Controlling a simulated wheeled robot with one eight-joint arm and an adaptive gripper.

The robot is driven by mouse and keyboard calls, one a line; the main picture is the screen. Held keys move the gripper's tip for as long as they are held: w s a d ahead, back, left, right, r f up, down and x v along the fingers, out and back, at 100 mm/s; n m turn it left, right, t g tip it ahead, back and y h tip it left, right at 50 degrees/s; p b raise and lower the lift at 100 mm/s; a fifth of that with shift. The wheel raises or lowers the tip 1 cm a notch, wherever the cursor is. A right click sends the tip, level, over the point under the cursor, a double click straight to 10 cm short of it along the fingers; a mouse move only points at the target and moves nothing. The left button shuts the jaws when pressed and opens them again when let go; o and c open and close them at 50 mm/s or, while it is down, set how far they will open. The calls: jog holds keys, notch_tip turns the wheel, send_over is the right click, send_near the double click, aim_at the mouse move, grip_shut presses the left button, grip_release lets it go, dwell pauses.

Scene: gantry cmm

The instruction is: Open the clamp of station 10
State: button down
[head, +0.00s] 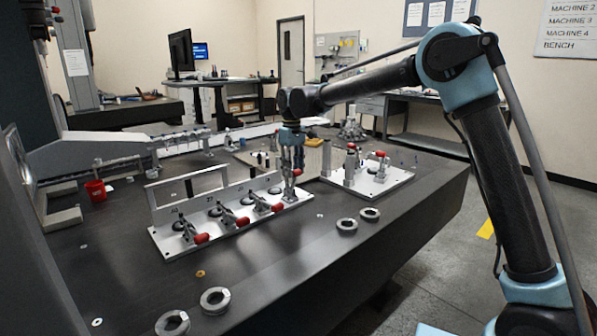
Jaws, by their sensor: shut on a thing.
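A pale fixture plate (165,243) on the dark table carries a row of toggle clamps with red-tipped handles. Three clamps, with red grips (201,238), (243,221) and (278,207), have their handles lying low toward the front. The clamp at the far right end (289,192) has its red grip (297,172) raised higher than the others. My gripper (292,165) comes down from above and is shut on this right-end clamp's handle. The fingers partly hide the handle. The station numbers are too small to read surely.
A second plate (385,186) with posts and red-handled clamps stands close right of my gripper. Metal rings (347,226) and (215,300) lie along the table's front edge. The front middle of the table is mostly clear.

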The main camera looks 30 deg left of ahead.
jog(key=shift+w+a, duration=0.3)
jog(key=shift+a, duration=0.05)
dwell(0.3)
jog(key=c, duration=1.1)
grip_release()
jog(key=shift+f, duration=0.1)
jog(key=shift+r, duration=0.45)
notch_tip(320, 180, up, 11)
jog(key=shift+a+r, duration=0.1)
